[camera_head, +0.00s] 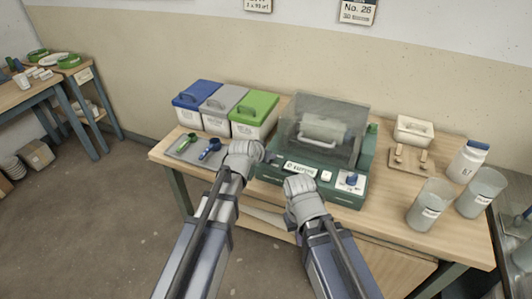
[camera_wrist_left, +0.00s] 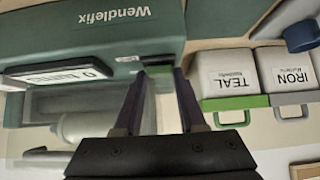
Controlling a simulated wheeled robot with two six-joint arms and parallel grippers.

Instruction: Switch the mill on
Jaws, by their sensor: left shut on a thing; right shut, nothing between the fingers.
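The mill (camera_head: 283,168) is a green machine on the table. A clear cover (camera_head: 345,105) stands over its pale drum (camera_head: 323,128). Its front has a lit display (camera_head: 301,168), a white button (camera_head: 326,176) and a blue knob (camera_head: 352,179) on a white plate. My left gripper (camera_head: 268,157) is at the mill's left end. In the left wrist view, its fingers (camera_wrist_left: 158,85) are shut on a small green part (camera_wrist_left: 158,69) beside the mill's body (camera_wrist_left: 100,35). My right gripper (camera_head: 299,182) is shut and empty before the mill's front; its fingertips are mostly hidden.
Blue, grey and green-lidded tubs (camera_head: 255,115) stand left of the mill. A grey tray (camera_head: 190,150) with scoops lies before them. At right are a white box (camera_head: 414,130), a wooden rack (camera_head: 409,160), clear beakers (camera_head: 428,206) and a blue-lidded jar (camera_head: 467,162).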

